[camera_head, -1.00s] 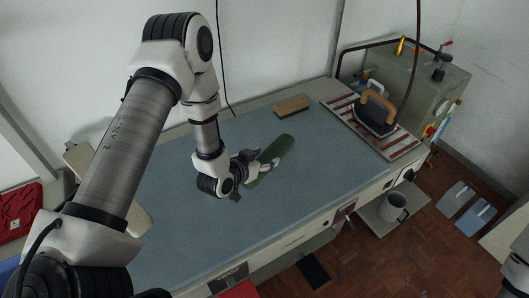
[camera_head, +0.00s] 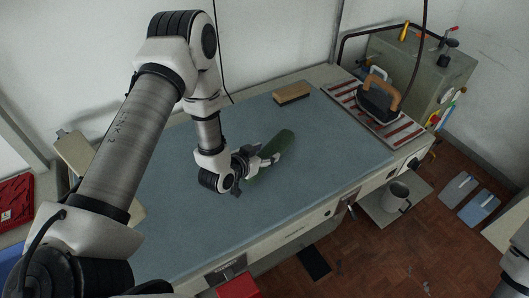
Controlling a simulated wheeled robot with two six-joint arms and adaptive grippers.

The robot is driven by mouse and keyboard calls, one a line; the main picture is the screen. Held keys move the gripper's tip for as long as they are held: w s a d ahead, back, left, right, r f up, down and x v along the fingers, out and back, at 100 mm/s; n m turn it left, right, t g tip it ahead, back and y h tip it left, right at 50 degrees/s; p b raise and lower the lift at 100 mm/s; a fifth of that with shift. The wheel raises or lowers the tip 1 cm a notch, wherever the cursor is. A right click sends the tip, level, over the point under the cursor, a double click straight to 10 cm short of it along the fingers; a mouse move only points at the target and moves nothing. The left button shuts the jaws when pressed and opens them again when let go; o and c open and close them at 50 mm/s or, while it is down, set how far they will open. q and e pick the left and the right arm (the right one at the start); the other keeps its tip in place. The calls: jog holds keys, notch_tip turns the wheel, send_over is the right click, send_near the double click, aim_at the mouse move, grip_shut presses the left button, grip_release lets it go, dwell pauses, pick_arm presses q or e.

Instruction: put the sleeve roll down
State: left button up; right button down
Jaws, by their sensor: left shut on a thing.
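The sleeve roll (camera_head: 272,156) is a dark green, rounded, elongated pad. It lies slantwise over the middle of the blue-grey table top (camera_head: 330,150), its far end pointing up and right. My left gripper (camera_head: 262,160) is shut on the sleeve roll near its lower left part, and its fingers hide some of it. The roll is at or just above the surface; I cannot tell whether it touches. My right gripper is not in view; only a piece of my right arm shows at the right edge.
A wooden brush (camera_head: 292,93) lies at the table's back edge. An iron (camera_head: 379,101) stands on a striped rest (camera_head: 398,133) at the back right, before a grey-green boiler (camera_head: 425,75). A mug (camera_head: 396,196) sits on a low shelf. Table around the roll is clear.

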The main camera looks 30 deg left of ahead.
pick_arm(q)
jog(key=shift+f, duration=0.25)
jog(key=shift+f, duration=0.1)
jog(key=o, duration=1.6)
jog(key=v, duration=1.2)
